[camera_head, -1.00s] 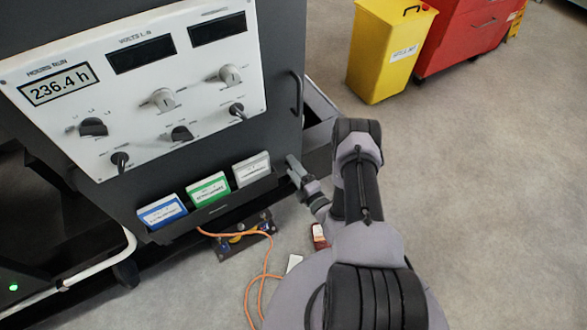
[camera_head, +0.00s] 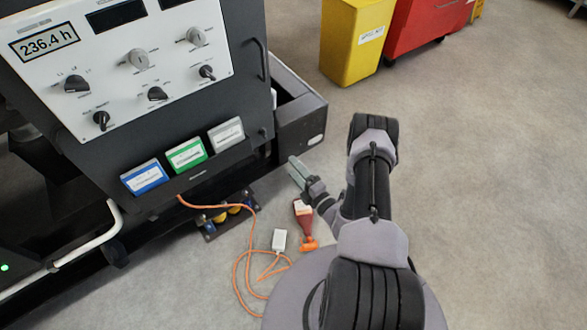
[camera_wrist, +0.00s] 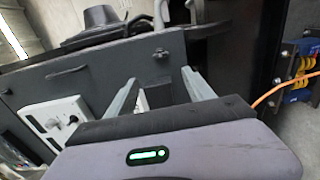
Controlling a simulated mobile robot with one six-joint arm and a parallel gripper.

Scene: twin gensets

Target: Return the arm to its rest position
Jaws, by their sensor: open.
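My gripper (camera_head: 297,170) is at the end of my folded arm in the head view, in front of the dark genset cabinet and clear of it. In the wrist view my gripper (camera_wrist: 160,88) shows two grey fingers spread apart with nothing between them. Behind the fingers stands the dark cabinet (camera_wrist: 90,78) with its white control panel (camera_wrist: 55,118). The cabinet's control panel also shows in the head view (camera_head: 110,62), reading 236.4 h.
Blue (camera_head: 144,177), green (camera_head: 187,154) and grey (camera_head: 226,134) booklets sit in the cabinet's rack. A red-orange bottle-like item (camera_head: 304,217), a white box (camera_head: 279,240) and an orange cable (camera_head: 237,270) lie on the floor. A yellow bin (camera_head: 350,45) stands behind; floor at right is clear.

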